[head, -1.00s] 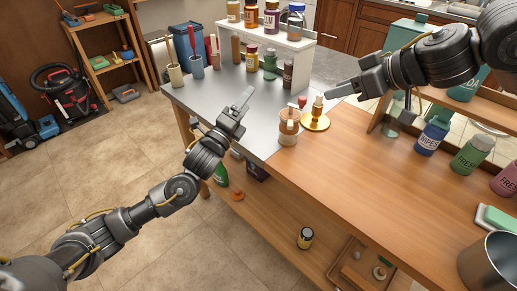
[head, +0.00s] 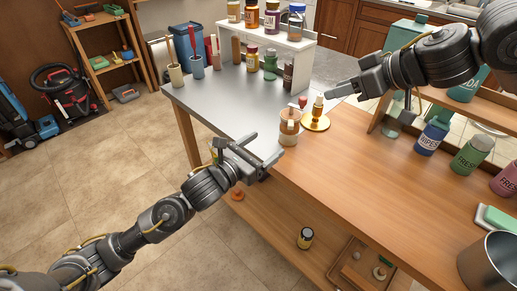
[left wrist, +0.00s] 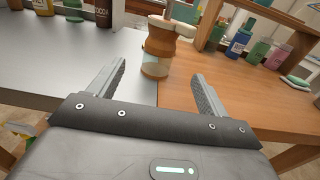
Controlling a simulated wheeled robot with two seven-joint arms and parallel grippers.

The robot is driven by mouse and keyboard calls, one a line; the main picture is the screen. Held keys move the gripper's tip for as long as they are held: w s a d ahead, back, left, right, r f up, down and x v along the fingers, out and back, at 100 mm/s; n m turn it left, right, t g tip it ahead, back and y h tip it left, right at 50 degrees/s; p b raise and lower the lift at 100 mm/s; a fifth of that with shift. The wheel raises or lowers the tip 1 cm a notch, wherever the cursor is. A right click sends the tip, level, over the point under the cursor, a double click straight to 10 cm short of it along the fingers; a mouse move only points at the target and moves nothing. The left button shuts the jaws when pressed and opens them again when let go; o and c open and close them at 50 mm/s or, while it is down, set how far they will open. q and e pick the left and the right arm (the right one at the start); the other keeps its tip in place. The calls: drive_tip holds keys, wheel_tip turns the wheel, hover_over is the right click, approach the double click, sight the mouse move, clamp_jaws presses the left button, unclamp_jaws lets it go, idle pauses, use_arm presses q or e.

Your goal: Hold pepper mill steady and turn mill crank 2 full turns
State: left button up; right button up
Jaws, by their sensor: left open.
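The pepper mill (head: 289,127), wooden brown with a pale band, stands upright at the seam between grey and wooden worktop. Its crank's red knob (head: 302,101) shows above it to the right. My left gripper (head: 266,149) is open and empty, just in front of the mill at the worktop's near edge. In the left wrist view the mill (left wrist: 156,63) appears ahead between the two spread fingers (left wrist: 158,73), apparently beyond their tips. My right gripper (head: 332,95) hangs above and right of the mill, near the crank; its finger opening is unclear.
A brass candlestick-like piece (head: 316,121) stands just right of the mill, under my right gripper. Bottles stand on a white shelf (head: 268,37) behind. A blue bottle (head: 432,134) and other bottles stand at right. The wooden worktop (head: 370,180) in front is largely clear.

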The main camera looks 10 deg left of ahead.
sight(283, 132)
use_arm(q)
drive_tip(key=x, duration=0.9)
drive_tip(key=shift+w+d, duration=0.2)
drive_tip(key=shift+w, duration=0.05)
drive_tip(key=shift+c, duration=0.4)
drive_tip(key=c, duration=1.1)
drive_tip(key=o, duration=0.5)
drive_tip(key=c, duration=0.3)
drive_tip(key=shift+c, duration=0.2)
use_arm(e)
drive_tip(key=shift+o, duration=0.2)
